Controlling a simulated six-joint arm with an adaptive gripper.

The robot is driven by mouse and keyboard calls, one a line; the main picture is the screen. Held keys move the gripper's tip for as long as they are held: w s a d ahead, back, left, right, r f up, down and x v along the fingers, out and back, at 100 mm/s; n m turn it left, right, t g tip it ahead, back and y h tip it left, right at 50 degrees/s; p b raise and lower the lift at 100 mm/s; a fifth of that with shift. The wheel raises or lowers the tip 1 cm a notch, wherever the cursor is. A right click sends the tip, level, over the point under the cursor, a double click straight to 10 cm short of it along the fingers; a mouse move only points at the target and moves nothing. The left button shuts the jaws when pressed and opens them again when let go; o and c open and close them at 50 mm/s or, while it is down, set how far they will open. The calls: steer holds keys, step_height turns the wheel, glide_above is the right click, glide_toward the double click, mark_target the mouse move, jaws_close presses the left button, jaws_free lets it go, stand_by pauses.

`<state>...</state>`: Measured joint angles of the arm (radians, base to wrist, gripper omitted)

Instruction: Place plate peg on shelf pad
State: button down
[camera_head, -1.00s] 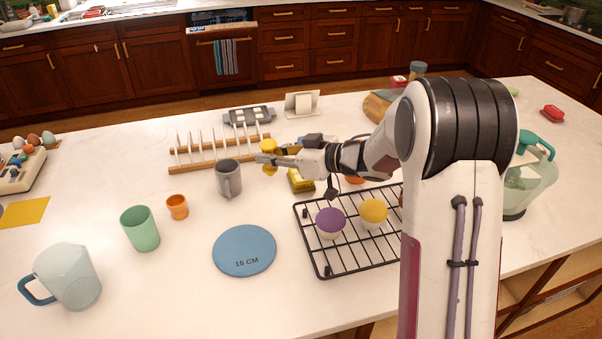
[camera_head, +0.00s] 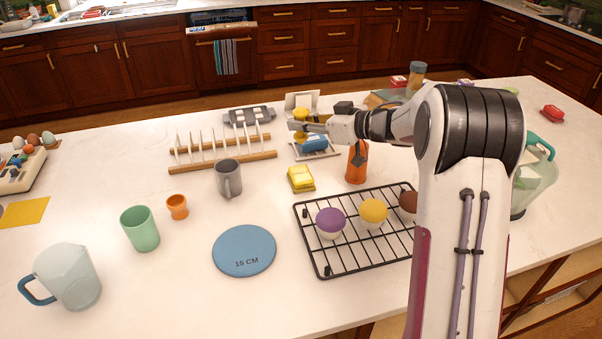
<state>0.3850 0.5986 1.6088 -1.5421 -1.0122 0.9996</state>
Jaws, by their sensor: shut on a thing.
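My gripper (camera_head: 298,126) is shut on a yellow piece, taken as the plate peg (camera_head: 301,114). Its yellow shows above and below the fingers, and its middle is hidden by them. The gripper is above the counter, in front of a pale stand (camera_head: 290,101) as seen in the picture. I cannot tell whether the peg touches anything. No thing is clearly marked as the shelf pad; the pale stand and a dark grey tray (camera_head: 262,114) to its left are both at the back.
A wooden plate rack (camera_head: 221,162) stands to the left. A blue block (camera_head: 315,143) lies just below the gripper in the picture. A yellow block (camera_head: 300,178), an orange bottle (camera_head: 356,163), a grey mug (camera_head: 228,178) and a wire rack (camera_head: 320,262) stand nearer.

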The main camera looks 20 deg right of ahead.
mark_target(301, 142)
steer(key=shift+f, duration=0.1)
steer(key=shift+f, duration=3.05)
steer(key=shift+f, duration=0.1)
steer(key=shift+f, duration=1.75)
steer(key=shift+f, duration=0.15)
steer(key=c, duration=2)
jaws_free()
